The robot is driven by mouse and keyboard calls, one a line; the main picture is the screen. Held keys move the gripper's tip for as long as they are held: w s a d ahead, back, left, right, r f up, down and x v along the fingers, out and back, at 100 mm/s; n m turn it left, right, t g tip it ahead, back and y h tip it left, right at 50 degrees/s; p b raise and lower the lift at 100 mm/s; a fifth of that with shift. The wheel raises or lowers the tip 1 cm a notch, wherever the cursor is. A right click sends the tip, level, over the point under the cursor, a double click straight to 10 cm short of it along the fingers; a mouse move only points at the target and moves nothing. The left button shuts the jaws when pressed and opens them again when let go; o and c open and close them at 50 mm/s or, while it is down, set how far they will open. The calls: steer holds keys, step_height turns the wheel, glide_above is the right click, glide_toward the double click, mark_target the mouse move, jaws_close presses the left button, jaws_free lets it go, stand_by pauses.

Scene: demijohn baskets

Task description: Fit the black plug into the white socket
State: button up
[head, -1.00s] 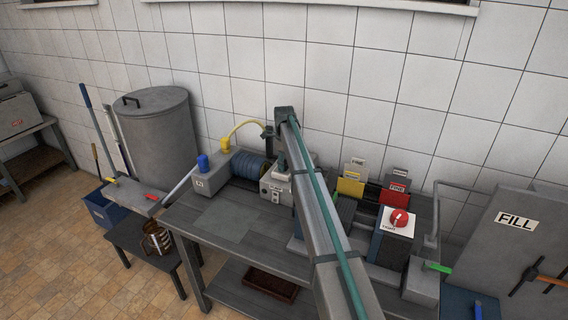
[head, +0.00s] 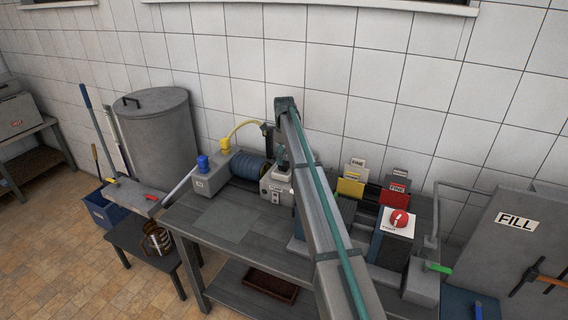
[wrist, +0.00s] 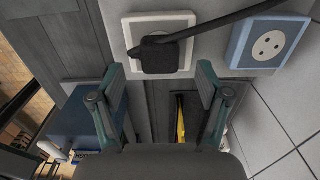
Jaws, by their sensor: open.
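The black plug (wrist: 160,58) lies over the lower part of the white socket (wrist: 183,20) in the wrist view. Its thick black cord (wrist: 225,21) runs off to the upper right. The plug covers the socket's face, so I cannot tell how deeply it is seated. My gripper (wrist: 160,76) is open, with one finger on each side below the plug and a gap to it. In the head view my gripper is small and partly hidden by my arm, above the grey box (head: 269,187) on the bench; the plug is too small to make out there.
A blue-framed socket (wrist: 268,45) sits right of the white one. A tiled wall rises behind. The bench's left front is clear.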

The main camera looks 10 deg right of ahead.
step_height(320, 180, up, 8)
stand_by(0.5)
